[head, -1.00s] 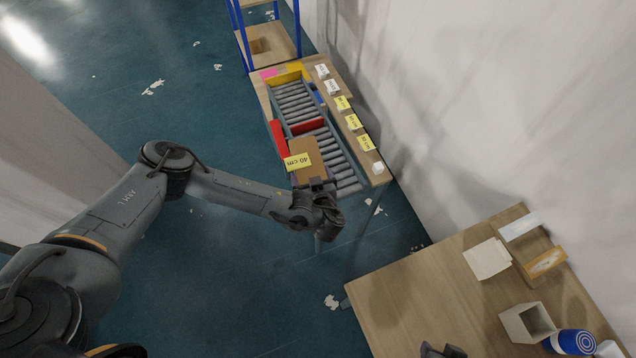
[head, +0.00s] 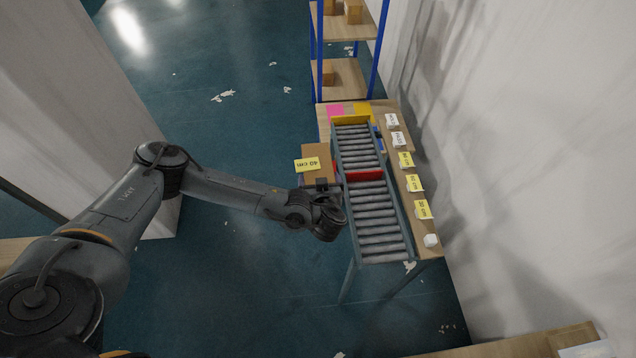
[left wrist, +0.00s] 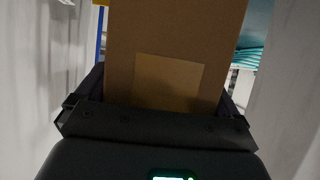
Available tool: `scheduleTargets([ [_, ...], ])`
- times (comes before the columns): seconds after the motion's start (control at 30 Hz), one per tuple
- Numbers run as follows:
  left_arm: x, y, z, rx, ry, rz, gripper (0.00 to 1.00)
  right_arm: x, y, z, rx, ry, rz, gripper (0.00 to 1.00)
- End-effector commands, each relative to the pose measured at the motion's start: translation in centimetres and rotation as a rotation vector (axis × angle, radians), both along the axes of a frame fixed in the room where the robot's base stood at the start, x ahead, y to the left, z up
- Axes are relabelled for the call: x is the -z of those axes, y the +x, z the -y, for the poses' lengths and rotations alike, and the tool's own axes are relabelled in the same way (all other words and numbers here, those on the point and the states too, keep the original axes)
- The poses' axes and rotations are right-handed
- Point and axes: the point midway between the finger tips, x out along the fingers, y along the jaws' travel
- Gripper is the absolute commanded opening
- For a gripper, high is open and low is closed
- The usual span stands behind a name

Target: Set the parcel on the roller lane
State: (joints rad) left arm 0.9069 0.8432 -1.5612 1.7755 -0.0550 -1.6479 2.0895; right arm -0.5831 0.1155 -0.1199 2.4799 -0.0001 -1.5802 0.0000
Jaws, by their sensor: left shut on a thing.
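The parcel (head: 320,151) is a brown cardboard box. In the head view it shows just beyond my left gripper (head: 322,186), which is shut on it at the left edge of the roller lane (head: 376,222). In the left wrist view the parcel (left wrist: 175,35) fills the middle between the dark fingers, with a paler square patch on its face. The lane has grey rollers, a red bar (head: 364,176) across it and a yellow end piece (head: 351,120). I cannot tell the parcel's height above the lane. My right gripper is out of view.
A yellow "40 cm" tag (head: 307,164) shows over the parcel's left part. Yellow and white tags (head: 414,183) line the table's right side, near the wall. A blue-posted shelf (head: 343,75) stands behind. The near lane section looks clear. Another wooden table (head: 510,345) shows at the bottom.

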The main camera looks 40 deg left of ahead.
Motion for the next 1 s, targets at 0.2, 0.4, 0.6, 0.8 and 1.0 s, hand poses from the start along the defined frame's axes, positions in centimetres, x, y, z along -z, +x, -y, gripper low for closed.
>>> scheduleTargets([
  [0.2,-0.2,1.3,1.2,-0.001,-0.003,0.003,0.36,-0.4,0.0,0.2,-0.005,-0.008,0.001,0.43],
  [0.4,-0.1,2.7,2.5,-0.001,-0.001,0.003,0.36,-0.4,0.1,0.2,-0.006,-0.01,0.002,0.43],
  [0.6,-0.1,4.1,3.7,-0.002,-0.002,0.003,0.36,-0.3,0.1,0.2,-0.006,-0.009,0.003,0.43],
  [0.8,-0.1,5.5,5.0,-0.002,-0.002,0.003,0.36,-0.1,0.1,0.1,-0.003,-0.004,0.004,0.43],
  [1.0,-0.1,6.8,6.2,-0.002,-0.002,0.005,0.36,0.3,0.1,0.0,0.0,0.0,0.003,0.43],
])
